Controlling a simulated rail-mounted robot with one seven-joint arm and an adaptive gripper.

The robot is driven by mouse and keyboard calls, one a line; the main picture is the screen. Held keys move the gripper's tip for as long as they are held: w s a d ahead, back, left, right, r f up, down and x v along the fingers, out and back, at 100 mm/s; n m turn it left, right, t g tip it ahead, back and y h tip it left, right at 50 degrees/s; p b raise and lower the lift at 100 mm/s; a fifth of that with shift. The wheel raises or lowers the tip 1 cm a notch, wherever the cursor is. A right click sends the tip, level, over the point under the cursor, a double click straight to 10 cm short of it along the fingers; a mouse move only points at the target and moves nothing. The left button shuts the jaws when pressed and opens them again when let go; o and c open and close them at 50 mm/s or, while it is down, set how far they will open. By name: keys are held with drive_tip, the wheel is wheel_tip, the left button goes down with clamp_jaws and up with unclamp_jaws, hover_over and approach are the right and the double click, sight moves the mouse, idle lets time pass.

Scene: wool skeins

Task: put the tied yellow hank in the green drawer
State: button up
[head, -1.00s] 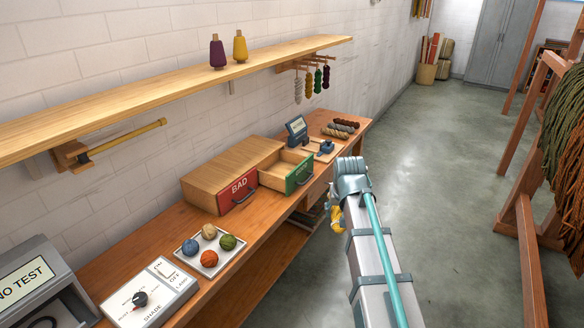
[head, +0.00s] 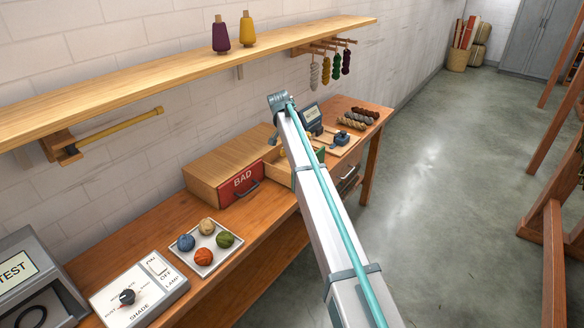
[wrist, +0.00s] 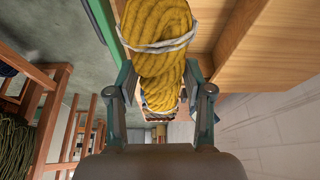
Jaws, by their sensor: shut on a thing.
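The yellow hank (wrist: 157,22), bound with pale ties, is between the fingers of my gripper (wrist: 158,74) in the wrist view. My gripper is shut on it. In the head view my arm hides most of the gripper and hank. The green drawer stands pulled open beside the red drawer; its wooden side (head: 279,173) shows left of my arm. A strip of its green front (wrist: 101,24) shows at the upper left of the wrist view. The hank appears to be above the open drawer; its exact height is unclear.
The red BAD drawer (head: 238,184) is shut. A tray (head: 205,265) with several wool balls and a switch panel (head: 140,292) stand on the bench to the left. Dark and tan skeins (head: 352,124) lie at the far end. A shelf (head: 150,74) runs above.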

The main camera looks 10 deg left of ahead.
drive_tip(key=w+a, duration=0.2)
drive_tip(key=p, duration=0.3)
hover_over(288, 171)
drive_tip(key=shift+m, duration=0.3)
wheel_tip(288, 171, down, 10)
drive_tip(key=shift+w+d+r, duration=0.1)
drive_tip(key=shift+w, duration=0.05)
drive_tip(key=shift+f, duration=0.25)
drive_tip(key=shift+f+b, duration=0.35)
drive_tip(key=shift+b, duration=0.05)
drive_tip(key=shift+f, duration=0.2)
drive_tip(key=o, duration=1.2)
